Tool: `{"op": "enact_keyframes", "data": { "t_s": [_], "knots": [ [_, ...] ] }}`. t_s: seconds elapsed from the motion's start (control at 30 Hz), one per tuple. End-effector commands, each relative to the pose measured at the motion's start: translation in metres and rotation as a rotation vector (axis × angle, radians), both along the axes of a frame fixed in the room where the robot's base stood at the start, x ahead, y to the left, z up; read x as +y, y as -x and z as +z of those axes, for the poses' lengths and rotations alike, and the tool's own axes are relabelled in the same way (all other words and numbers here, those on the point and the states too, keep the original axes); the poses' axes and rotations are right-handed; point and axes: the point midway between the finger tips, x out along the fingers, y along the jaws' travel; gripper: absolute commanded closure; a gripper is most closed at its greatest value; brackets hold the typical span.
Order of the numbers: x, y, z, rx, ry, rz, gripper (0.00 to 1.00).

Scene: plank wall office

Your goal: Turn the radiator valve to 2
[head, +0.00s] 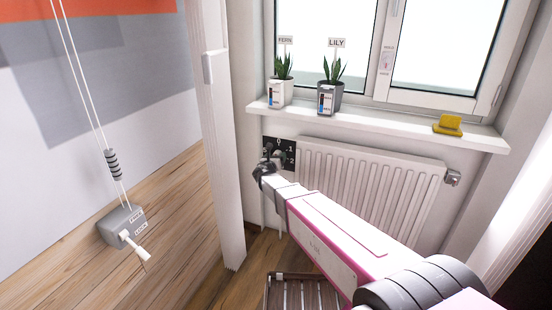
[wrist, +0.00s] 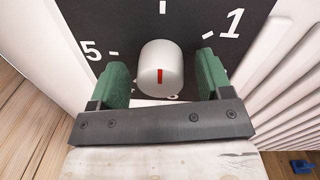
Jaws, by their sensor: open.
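The radiator valve knob (wrist: 161,62) is a pale round cap with a red line, seen in the wrist view. The red line stands upright in the picture, in line with the tick at the top of the black dial plate (wrist: 190,25). The numbers 5 at left and 1 at right show on the plate; the lower part is hidden. My gripper (wrist: 163,72) is open, its green fingers on either side of the knob with gaps visible.
The white radiator (head: 370,185) is right of the plate, under a windowsill (head: 385,125) with two potted plants (head: 280,92) (head: 329,95) and a yellow object (head: 448,124). A white post (head: 215,130) stands close on the left. A slatted rack (head: 300,292) is on the floor.

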Motion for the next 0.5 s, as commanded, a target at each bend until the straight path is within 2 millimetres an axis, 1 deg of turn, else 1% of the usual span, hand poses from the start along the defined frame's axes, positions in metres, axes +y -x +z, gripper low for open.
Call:
{"op": "enact_keyframes", "data": {
  "t_s": [0.07, 0.1, 0.17, 0.2, 0.23, 0.5],
  "knots": [
    [0.0000, 0.0002, 0.0001, 0.000, 0.000, 0.000, 0.28],
    [0.0001, 0.0002, 0.0001, 0.000, 0.000, 0.000, 0.41],
    [0.0000, 0.0002, 0.0001, 0.000, 0.000, 0.000, 0.60],
    [0.0000, 0.0002, 0.0001, 0.000, 0.000, 0.000, 0.73],
    [0.0000, 0.0002, 0.0001, 0.000, 0.000, 0.000, 0.77],
    [0.0000, 0.0003, 0.0000, -0.005, -0.015, 0.000, 0.77]
  ]
}}
